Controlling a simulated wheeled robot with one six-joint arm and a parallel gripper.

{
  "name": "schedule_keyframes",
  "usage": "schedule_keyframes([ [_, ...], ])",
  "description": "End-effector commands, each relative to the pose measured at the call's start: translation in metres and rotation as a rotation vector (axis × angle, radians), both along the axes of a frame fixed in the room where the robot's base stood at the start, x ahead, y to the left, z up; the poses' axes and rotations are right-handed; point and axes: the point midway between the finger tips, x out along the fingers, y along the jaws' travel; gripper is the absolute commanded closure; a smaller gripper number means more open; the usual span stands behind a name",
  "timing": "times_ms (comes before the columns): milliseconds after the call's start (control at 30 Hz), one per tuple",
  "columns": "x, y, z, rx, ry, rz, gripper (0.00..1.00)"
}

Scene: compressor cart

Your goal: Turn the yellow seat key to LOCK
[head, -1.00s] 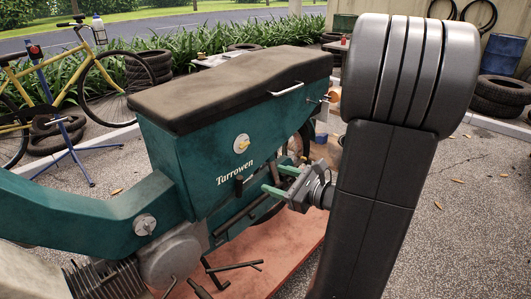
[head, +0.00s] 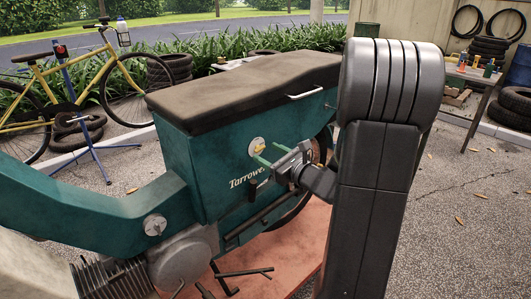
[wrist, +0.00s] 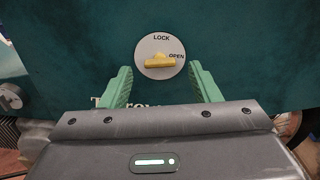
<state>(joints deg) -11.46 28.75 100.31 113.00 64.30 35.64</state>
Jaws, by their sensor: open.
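The yellow seat key (wrist: 159,61) sits in a round pale plate (wrist: 150,44) on the teal body panel (wrist: 80,50). The plate is marked LOCK at its top and OPEN at its right. The key's bar lies roughly level, with its right end by OPEN. In the head view the plate (head: 256,147) shows below the dark seat (head: 240,92). My gripper (wrist: 163,88) is open and empty, with green fingers low on either side of the plate. In the head view my gripper (head: 264,153) is close to the panel, just right of the plate. I cannot tell whether the fingers touch the panel.
A silver rail (head: 315,90) runs along the seat's side. A round silver cap (head: 154,224) is on the frame at lower left. Dark levers (head: 243,272) are low near the red mat (head: 285,262). A yellow bicycle (head: 70,80) stands behind at left.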

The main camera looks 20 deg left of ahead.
Motion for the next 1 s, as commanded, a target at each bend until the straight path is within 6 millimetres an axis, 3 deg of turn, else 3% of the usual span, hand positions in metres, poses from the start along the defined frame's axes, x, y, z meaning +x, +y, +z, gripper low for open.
schedule_keyframes([
  [200,0.007,0.017,0.000,0.000,0.000,0.001,0.44],
  [500,0.008,0.019,0.000,0.000,0.000,0.000,0.44],
  [733,0.008,0.019,0.000,0.000,0.000,0.000,0.87],
  [1000,0.008,0.019,-0.001,-0.007,-0.019,0.000,0.88],
])
